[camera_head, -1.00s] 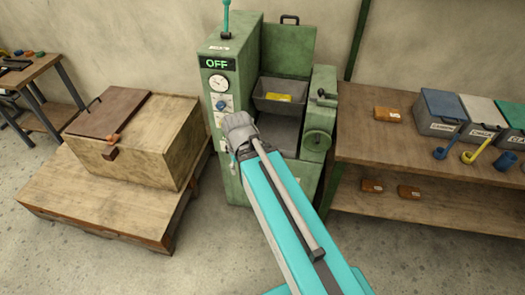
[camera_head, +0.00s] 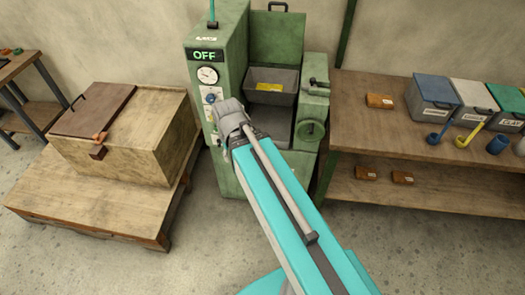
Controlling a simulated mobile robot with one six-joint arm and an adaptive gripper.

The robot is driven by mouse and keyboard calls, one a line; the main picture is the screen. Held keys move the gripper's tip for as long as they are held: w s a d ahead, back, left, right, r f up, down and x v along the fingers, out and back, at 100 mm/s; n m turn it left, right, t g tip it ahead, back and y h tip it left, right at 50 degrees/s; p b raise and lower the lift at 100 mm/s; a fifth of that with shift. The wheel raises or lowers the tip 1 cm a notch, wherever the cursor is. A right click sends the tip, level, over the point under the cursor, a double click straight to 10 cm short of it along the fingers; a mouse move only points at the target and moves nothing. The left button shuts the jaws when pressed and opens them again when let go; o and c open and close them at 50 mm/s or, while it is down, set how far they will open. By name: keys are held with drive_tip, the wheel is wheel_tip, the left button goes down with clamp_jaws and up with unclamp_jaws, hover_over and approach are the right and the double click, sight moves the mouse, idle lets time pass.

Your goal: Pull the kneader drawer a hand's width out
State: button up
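The green kneader machine (camera_head: 217,54) stands against the wall, with a lit "OFF" display, a white dial and a blue knob on its front. A grey open-topped drawer or tray (camera_head: 273,82) sits in its middle under a raised green lid, with a yellow patch inside. A darker grey surface (camera_head: 270,120) lies below it. My gripper (camera_head: 225,135) is in front of the machine's lower left part. My own wrist and arm hide the fingers and part of the kneader's front, so I cannot tell whether it is open or touching anything.
A wooden chest (camera_head: 150,125) with a brown lid stands on a low platform at left. At right, a wooden shelf (camera_head: 360,135) carries lidded bins (camera_head: 435,98), scoops and small brown blocks. Open floor lies in front.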

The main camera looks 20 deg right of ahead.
drive_tip(key=w+d+f+n+t+h+b, duration=0.1)
drive_tip(key=w+d+f+h+b, duration=0.2)
drive_tip(key=f+b, duration=0.8)
drive_tip(key=w+d+f+n+t+h+b, duration=0.1)
drive_tip(key=w+d+f+h+b, duration=0.2)
drive_tip(key=b, duration=1.9)
drive_tip(key=w+d+f+n+h+b, duration=0.1)
drive_tip(key=w+d+f+h+b, duration=0.2)
drive_tip(key=w+f+h+b, duration=0.7)
drive_tip(key=w+f+b, duration=0.7)
drive_tip(key=f, duration=0.4)
drive_tip(key=shift+w+d+n+t, duration=0.2)
drive_tip(key=shift+n+t, duration=0.1)
drive_tip(key=shift+t, duration=0.1)
drive_tip(key=shift+d, duration=0.15)
drive_tip(key=b+x, duration=0.2)
drive_tip(key=x, duration=1.1)
drive_tip(key=shift+w+d, duration=0.1)
drive_tip(key=shift+d, duration=0.15)
clamp_jaws()
